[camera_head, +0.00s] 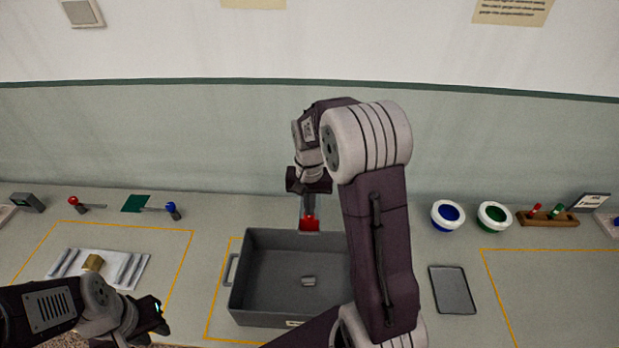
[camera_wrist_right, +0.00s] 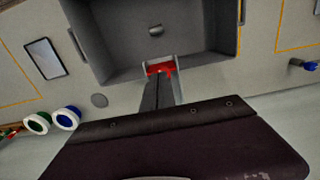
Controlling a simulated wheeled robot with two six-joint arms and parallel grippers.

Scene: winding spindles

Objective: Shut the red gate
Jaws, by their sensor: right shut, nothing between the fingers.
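The red gate (camera_head: 309,224) is a small red piece at the outer back wall of the grey bin (camera_head: 238,285). In the right wrist view the red gate (camera_wrist_right: 160,68) shows between two pale side pieces at the bin's wall (camera_wrist_right: 205,60). My right gripper (camera_head: 308,212) points down at it, fingers together and empty. In the wrist view its fingertips (camera_wrist_right: 159,76) are right at the red piece; I cannot tell whether they touch. The fingers hide part of it. My left gripper (camera_head: 160,318) is low at the left, away from the gate; its fingers are unclear.
A red-knobbed lever (camera_head: 73,201) and a blue-knobbed one (camera_head: 172,209) beside a green plate (camera_head: 136,203) stand at the left. A tray (camera_head: 131,283) holds a tan block (camera_head: 93,263). Blue (camera_head: 447,215) and green (camera_head: 495,216) bowls and a dark plate (camera_head: 452,290) are right.

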